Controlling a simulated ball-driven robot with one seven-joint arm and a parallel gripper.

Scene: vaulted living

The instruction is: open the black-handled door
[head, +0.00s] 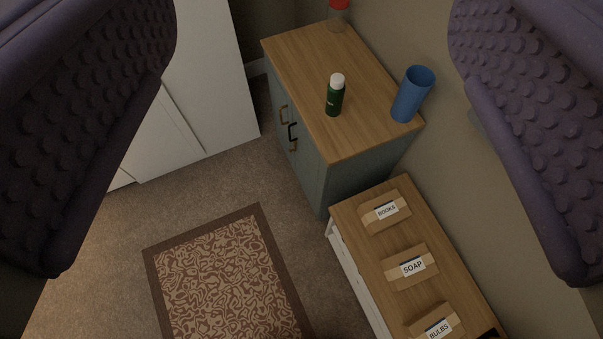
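A grey-blue cabinet (367,178) with a wooden top stands at the upper middle of the head view. Its door front faces left and is seen at a steep angle. A black handle (291,132) sits on that front, between two brass-coloured handles (283,114). The doors look shut, and their edges are hard to make out. My gripper (315,280) is open, with its two purple studded fingers wide apart at the left and right sides of the picture. Nothing is between them, and they are apart from the cabinet.
On the cabinet stand a green bottle with a white cap (335,96), a blue cup (412,94) and a red-topped jar (338,14). A low wooden-topped unit (384,242) holds labelled boxes. A patterned rug (222,281) lies on open carpet. White furniture (205,75) stands at left.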

